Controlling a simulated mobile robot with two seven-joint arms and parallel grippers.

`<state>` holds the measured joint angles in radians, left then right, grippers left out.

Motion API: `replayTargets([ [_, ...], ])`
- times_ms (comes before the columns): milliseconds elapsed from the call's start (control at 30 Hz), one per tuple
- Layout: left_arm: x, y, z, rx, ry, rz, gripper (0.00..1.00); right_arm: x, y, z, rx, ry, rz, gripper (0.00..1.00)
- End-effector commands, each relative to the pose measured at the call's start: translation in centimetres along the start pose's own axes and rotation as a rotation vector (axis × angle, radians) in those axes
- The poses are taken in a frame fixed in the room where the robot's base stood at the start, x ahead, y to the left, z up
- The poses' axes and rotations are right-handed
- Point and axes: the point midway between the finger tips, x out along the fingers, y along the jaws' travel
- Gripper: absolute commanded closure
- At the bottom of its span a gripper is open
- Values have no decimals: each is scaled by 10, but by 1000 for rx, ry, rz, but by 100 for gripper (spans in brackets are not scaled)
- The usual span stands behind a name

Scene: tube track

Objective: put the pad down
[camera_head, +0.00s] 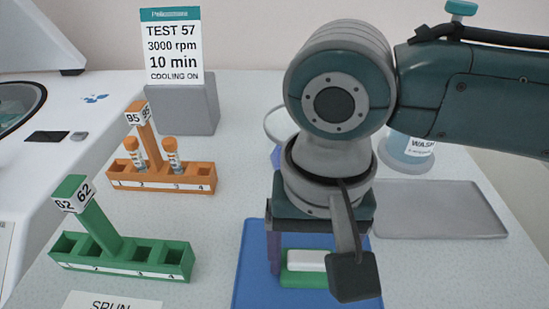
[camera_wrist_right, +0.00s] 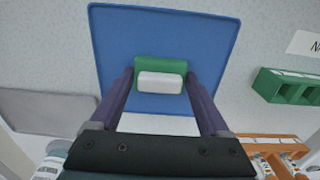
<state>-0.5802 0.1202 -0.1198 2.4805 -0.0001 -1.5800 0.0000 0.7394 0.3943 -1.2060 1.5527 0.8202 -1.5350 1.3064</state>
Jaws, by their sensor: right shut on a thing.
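The pad is a small block with a white part (camera_head: 306,260) and a green part (camera_head: 303,280). It also shows in the wrist view, green edge (camera_wrist_right: 160,66) and white part (camera_wrist_right: 160,79). My right gripper (camera_wrist_right: 160,82) is shut on it, one purple finger at each side. The pad is over the blue mat (camera_head: 248,275), which also shows in the wrist view (camera_wrist_right: 165,35). I cannot tell whether the pad touches the mat. My right wrist hides part of the mat and pad in the head view. My left gripper is not in view.
A green rack (camera_head: 120,258) and an orange rack (camera_head: 160,185) with two tubes stand left of the mat. A grey tray (camera_head: 440,210) lies to the right, with a wash bottle (camera_head: 408,150) behind it. A grey block with a sign (camera_head: 173,45) stands at the back.

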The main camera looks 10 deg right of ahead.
Motion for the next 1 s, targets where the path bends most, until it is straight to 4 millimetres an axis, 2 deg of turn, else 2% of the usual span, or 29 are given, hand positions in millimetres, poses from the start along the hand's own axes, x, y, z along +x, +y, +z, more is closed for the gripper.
replayTargets([
  [33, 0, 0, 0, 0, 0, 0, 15, 1, 0, 0, 1, 0, 0, 18],
  [200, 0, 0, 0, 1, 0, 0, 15, 0, 0, 0, 0, 0, 0, 0],
  [433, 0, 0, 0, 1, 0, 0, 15, 0, 0, 0, 0, 0, 0, 0],
  [533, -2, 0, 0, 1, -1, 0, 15, -7, 0, 0, 0, 0, -1, 0],
  [667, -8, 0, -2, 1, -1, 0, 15, -30, 0, -1, 1, 2, -3, 0],
  [900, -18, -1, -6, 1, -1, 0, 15, -85, -1, -1, 0, 1, -4, 0],
  [1000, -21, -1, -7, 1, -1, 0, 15, -103, -1, -1, 0, 1, -3, 0],
])
